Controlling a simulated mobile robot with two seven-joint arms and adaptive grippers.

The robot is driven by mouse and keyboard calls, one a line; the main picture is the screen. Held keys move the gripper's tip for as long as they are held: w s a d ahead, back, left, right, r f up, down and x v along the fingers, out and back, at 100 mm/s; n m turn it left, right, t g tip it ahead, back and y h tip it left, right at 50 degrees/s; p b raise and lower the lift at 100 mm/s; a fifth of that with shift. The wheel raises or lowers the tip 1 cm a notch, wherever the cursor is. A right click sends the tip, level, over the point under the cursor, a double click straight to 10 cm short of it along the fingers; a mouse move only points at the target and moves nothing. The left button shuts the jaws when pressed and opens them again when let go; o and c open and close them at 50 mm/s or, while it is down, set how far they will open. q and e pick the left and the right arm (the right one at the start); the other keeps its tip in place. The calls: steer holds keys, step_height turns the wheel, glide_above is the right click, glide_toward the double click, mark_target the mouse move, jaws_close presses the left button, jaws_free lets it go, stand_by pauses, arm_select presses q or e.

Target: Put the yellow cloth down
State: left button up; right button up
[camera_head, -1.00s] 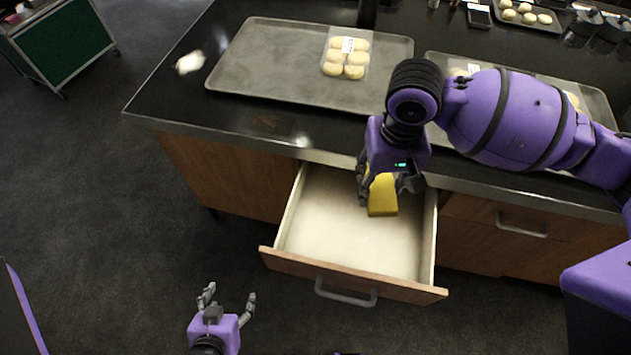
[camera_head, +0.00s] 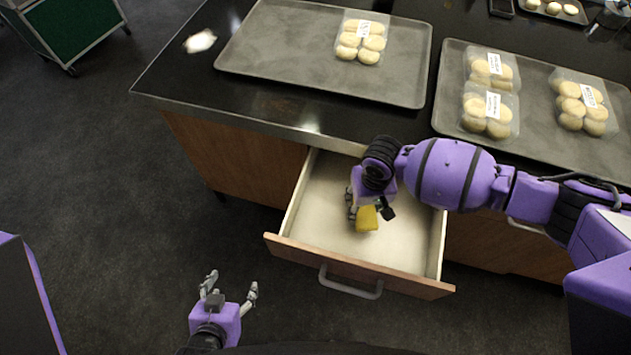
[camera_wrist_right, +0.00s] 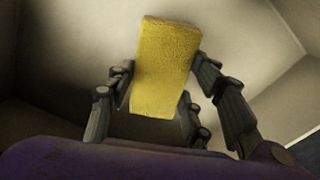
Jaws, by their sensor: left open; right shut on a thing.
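The yellow cloth (camera_head: 367,218) looks like a folded block. My right gripper (camera_head: 368,208) is shut on it, inside the outline of the open drawer (camera_head: 315,225). In the right wrist view the cloth (camera_wrist_right: 166,65) sits between the fingers of the right gripper (camera_wrist_right: 160,92), with the drawer's pale inside behind it. I cannot tell whether the cloth touches the drawer floor. My left gripper (camera_head: 230,285) is open and empty, in front of the drawer to the left.
The drawer is pulled out below a dark counter (camera_head: 180,75). On the counter, a grey tray (camera_head: 270,45) holds a bag of buns (camera_head: 361,40), and a second tray (camera_head: 535,105) holds several bags. The drawer's left part is bare. A green cart (camera_head: 70,25) stands far left.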

mark_target(365, 208)
steer(key=shift+f, duration=1.8)
steer(key=shift+f, duration=0.2)
steer(key=o, duration=1.1)
step_height(365, 208, up, 11)
steer(key=shift+p, duration=0.6)
steer(key=shift+r, duration=0.75)
